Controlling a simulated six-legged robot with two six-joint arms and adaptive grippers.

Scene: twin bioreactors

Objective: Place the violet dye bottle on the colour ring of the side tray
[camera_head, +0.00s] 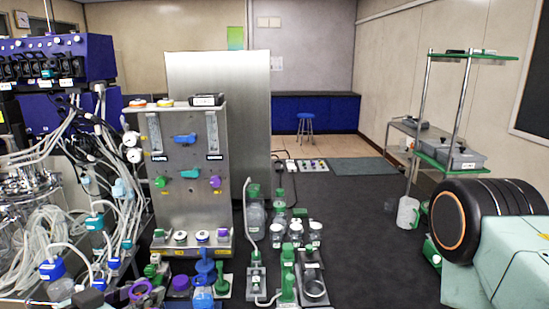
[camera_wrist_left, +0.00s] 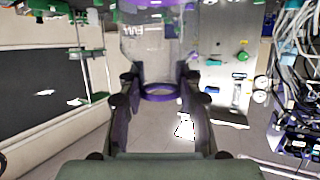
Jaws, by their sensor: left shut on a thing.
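In the left wrist view, which is upside down, my left gripper (camera_wrist_left: 158,100) is shut on a clear bottle (camera_wrist_left: 157,45) with a violet ring (camera_wrist_left: 160,92) between the fingers. The bottle's far end is cut by the frame edge. In the head view, a violet ring (camera_head: 141,291) and a violet cap (camera_head: 180,283) show low on the left. I cannot tell whether either belongs to the held bottle, and the left gripper is not clear there. I cannot pick out the side tray with certainty. My right gripper is not in view.
A steel valve panel (camera_head: 188,205) stands left of centre. Tangled clear tubes (camera_head: 50,225) fill the left side.

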